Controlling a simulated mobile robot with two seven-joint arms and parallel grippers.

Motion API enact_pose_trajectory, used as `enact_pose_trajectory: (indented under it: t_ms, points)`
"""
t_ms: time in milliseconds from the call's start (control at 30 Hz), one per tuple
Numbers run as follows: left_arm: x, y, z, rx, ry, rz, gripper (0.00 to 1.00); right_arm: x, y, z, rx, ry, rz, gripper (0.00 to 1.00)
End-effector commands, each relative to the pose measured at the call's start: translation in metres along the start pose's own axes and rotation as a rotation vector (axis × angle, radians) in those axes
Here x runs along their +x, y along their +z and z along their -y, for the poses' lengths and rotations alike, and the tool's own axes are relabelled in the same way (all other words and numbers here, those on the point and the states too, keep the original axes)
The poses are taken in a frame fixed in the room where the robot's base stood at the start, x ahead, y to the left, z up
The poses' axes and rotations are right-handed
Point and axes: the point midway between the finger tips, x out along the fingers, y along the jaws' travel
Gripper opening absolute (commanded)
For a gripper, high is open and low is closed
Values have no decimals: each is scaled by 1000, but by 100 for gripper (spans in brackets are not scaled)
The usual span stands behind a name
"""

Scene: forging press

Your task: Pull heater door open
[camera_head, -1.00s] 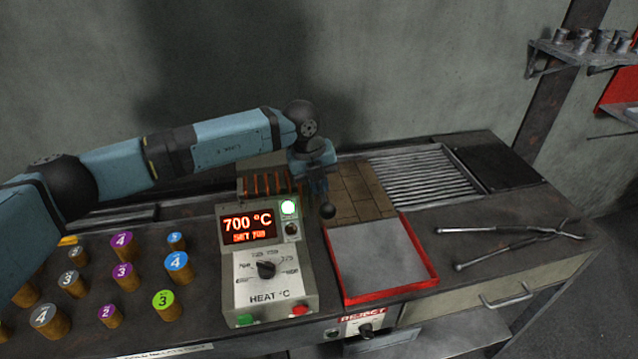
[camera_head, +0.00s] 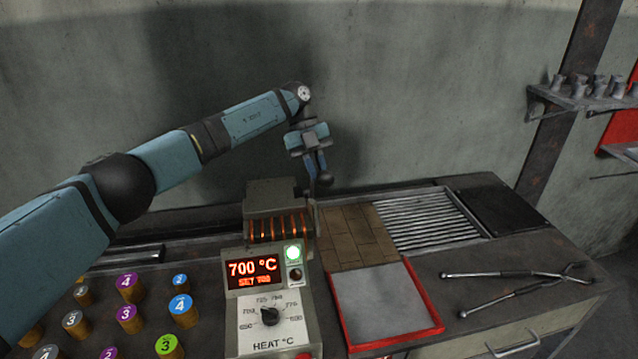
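The heater (camera_head: 272,192) is a dark grey box with orange glowing coils (camera_head: 278,227) at its front, standing behind the control box. One of my arms comes in from the left, and its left gripper (camera_head: 316,172) points down above and to the right of the heater. A black ball-shaped knob (camera_head: 325,179) sits at its fingertips. Some gap shows between the fingers, and whether they clamp the knob is unclear. I cannot make out the heater door's outline or what joins the knob to the heater. My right gripper is not in view.
The control box (camera_head: 238,315) reads 700 °C with a green light lit. Numbered cylinders (camera_head: 180,306) stand at left. A red-rimmed tray (camera_head: 430,300), brick surface (camera_head: 352,236), metal grating (camera_head: 430,218) and tongs (camera_head: 515,275) lie to the right. The wall is behind.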

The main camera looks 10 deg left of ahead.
Motion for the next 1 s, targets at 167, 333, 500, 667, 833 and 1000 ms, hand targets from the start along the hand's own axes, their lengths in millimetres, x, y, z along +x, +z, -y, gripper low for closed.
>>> enact_pose_trajectory:
  t_ms: [167, 333, 500, 667, 833, 1000]
  points:
    - [-12, 3, 3, -10, -4, -37, 0, 1, 2, 0, 0, 0, 0, 43]
    - [-17, 5, 4, -15, -4, -56, 0, 2, 2, 0, 0, 0, 0, 43]
    - [-19, 6, 4, -15, -3, -62, 0, 2, 3, 0, 0, 1, 0, 43]
    - [-19, 6, 4, -15, -3, -62, 0, 2, 3, 0, 0, 0, 1, 43]
    - [-19, 6, 4, -15, -3, -62, 0, 2, 3, -1, -2, 0, 1, 36]
    - [-19, 6, 4, -15, -3, -62, 0, 11, -18, 8, 40, -39, -59, 0]
